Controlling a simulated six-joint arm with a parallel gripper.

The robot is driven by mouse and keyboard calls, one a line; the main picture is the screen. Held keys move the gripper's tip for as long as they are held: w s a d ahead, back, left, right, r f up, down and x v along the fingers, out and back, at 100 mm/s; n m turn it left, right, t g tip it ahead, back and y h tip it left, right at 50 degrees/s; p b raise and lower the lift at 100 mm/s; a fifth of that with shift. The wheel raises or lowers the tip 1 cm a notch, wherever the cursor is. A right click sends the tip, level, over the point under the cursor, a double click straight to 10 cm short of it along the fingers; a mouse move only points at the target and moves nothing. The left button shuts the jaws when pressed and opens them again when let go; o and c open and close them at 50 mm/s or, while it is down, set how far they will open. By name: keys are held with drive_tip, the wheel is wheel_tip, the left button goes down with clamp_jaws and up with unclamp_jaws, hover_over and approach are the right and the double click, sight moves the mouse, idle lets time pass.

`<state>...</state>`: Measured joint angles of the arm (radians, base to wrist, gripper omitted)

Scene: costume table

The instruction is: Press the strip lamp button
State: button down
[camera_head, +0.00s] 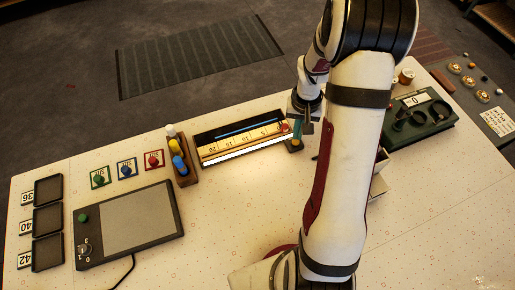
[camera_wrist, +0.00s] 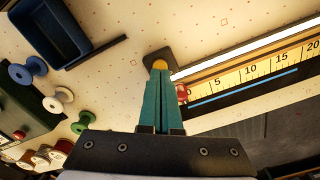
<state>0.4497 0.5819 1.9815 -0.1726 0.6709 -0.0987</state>
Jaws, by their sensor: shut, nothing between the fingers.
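The strip lamp (camera_head: 245,147) is a bright white bar along the near edge of a dark ruler tray; it also shows in the wrist view (camera_wrist: 240,49). Its button, a yellow cap (camera_wrist: 160,64) on a small dark base, sits just past the lamp's end. In the head view that base (camera_head: 295,149) is partly covered by my fingers. My gripper (camera_head: 297,139) is shut and empty, pointing down at the button. In the wrist view the teal fingertips (camera_wrist: 160,71) overlap the cap's near edge; I cannot tell whether they press it.
A red knob (camera_wrist: 182,92) on the ruler tray stands close beside my fingers. Thread spools (camera_wrist: 58,99) and a blue open tray (camera_wrist: 67,30) lie nearby in the wrist view. A wooden rack (camera_head: 182,160) with coloured items stands left of the ruler tray. The table's front middle is clear.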

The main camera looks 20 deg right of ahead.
drive_tip(key=shift+f, duration=0.95)
drive_tip(key=shift+r, duration=3.45)
drive_tip(key=shift+a+r, duration=0.15)
drive_tip(key=shift+r, duration=0.05)
drive_tip(key=s+a+r, duration=0.9)
drive_tip(key=a+r, duration=0.1)
drive_tip(key=a, duration=0.2)
drive_tip(key=s+a+r+y, duration=0.1)
drive_tip(key=s+a, duration=0.6)
drive_tip(key=s, duration=0.4)
drive_tip(key=shift+s+r+y, duration=0.15)
drive_tip(key=shift+s+y, duration=0.05)
drive_tip(key=shift+y, duration=0.2)
